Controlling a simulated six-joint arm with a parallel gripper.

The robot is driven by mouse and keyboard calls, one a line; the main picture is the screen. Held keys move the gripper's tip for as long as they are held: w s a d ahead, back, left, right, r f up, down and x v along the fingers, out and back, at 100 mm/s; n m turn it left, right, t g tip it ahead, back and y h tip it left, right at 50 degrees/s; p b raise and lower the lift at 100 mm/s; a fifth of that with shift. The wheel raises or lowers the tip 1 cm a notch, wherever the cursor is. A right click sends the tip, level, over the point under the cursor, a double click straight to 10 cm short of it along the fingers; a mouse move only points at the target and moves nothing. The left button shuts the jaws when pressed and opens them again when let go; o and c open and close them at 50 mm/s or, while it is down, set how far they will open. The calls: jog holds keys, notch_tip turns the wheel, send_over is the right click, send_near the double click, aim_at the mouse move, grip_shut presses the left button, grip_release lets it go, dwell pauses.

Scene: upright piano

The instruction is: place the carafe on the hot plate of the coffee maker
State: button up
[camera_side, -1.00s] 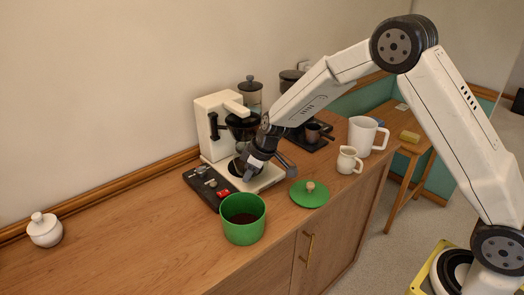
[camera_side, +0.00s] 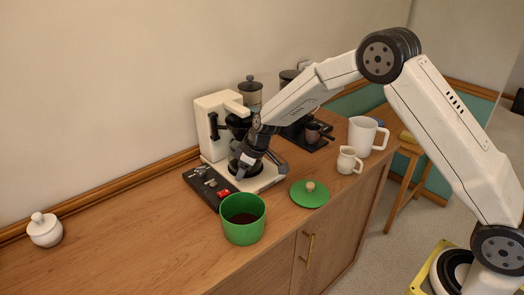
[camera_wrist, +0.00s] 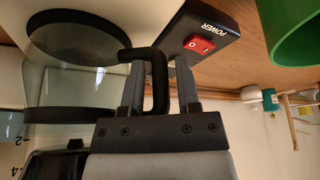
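The glass carafe (camera_wrist: 80,88) fills the left of the wrist view, with its dark collar below. Its black handle (camera_wrist: 158,80) lies between the two grey fingers of my gripper (camera_wrist: 157,78). The carafe is hard to make out in the side view. I cannot tell whether it touches the plate.
The switch panel (camera_side: 203,184) with a red power switch lies in front of the coffee maker. A green canister (camera_side: 243,232) and its green lid (camera_side: 309,198) stand close by. A creamer (camera_side: 347,161) and white mug (camera_side: 364,143) are to the right. The counter's left is mostly clear.

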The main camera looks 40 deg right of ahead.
jog(key=shift+o, duration=0.5)
jog(key=shift+r, duration=0.2)
jog(key=v, duration=1.2)
jog(key=shift+s, duration=0.1)
dwell(0.3)
jog(key=s+d+f+m+h, duration=0.1)
jog(key=s+f+m, duration=0.1)
jog(key=s, duration=1)
jog(key=s+d+f+m+g+h, duration=0.1)
jog(key=s+f+m, duration=0.2)
jog(key=s, duration=0.9)
jog(key=shift+s+d+f+m+h, duration=0.15)
jog(key=shift+s+d+m+h, duration=0.2)
jog(key=shift+m, duration=0.55)
